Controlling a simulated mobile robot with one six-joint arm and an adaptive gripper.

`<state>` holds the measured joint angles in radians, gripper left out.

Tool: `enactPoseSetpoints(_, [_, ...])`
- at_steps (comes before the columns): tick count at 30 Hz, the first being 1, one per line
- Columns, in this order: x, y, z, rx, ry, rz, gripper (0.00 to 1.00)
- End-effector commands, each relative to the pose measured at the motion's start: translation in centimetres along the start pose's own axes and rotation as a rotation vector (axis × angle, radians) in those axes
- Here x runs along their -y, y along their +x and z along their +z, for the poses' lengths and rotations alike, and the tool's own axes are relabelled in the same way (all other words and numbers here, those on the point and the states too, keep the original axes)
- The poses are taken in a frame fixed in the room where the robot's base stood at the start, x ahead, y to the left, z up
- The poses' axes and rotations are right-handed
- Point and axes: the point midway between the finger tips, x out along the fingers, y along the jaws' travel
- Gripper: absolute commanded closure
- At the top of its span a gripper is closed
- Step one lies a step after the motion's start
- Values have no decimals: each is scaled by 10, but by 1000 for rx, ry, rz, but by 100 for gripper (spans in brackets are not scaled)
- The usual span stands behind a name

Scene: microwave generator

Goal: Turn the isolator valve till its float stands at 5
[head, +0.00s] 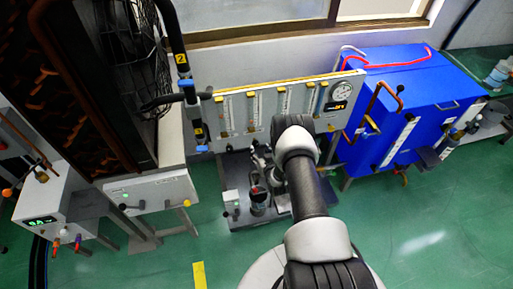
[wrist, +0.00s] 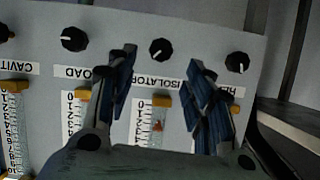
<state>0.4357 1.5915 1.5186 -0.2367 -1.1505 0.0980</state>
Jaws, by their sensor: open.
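In the wrist view the isolator valve (wrist: 160,49) is a round black knob with a white pointer mark, above the "ISOLATOR" label (wrist: 151,83). Below it the isolator scale (wrist: 143,136) has 0 at its top and a small orange-brown float (wrist: 158,126), seemingly near 2 or 3; the exact reading is too small to tell. My gripper (wrist: 160,62) is open. Its two dark blue fingers stand left and right of the isolator column, with the knob between and slightly above their tips, not gripped. In the head view my arm hides the gripper and knob.
Similar knobs sit close by: the load knob (wrist: 74,39) to the left and another knob (wrist: 237,62) to the right. In the head view the flowmeter panel (head: 268,103) carries a round gauge (head: 341,91). A blue cabinet (head: 412,92) stands to its right.

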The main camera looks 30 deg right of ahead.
Motion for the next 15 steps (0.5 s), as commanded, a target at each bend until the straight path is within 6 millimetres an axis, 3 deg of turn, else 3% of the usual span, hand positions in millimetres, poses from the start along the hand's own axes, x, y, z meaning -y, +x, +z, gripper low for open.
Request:
enactPoseSetpoints(6, [0, 45, 2, -2, -1, -1, 52])
enactPoseSetpoints(15, [1, 72, 1, 1, -1, -1, 52])
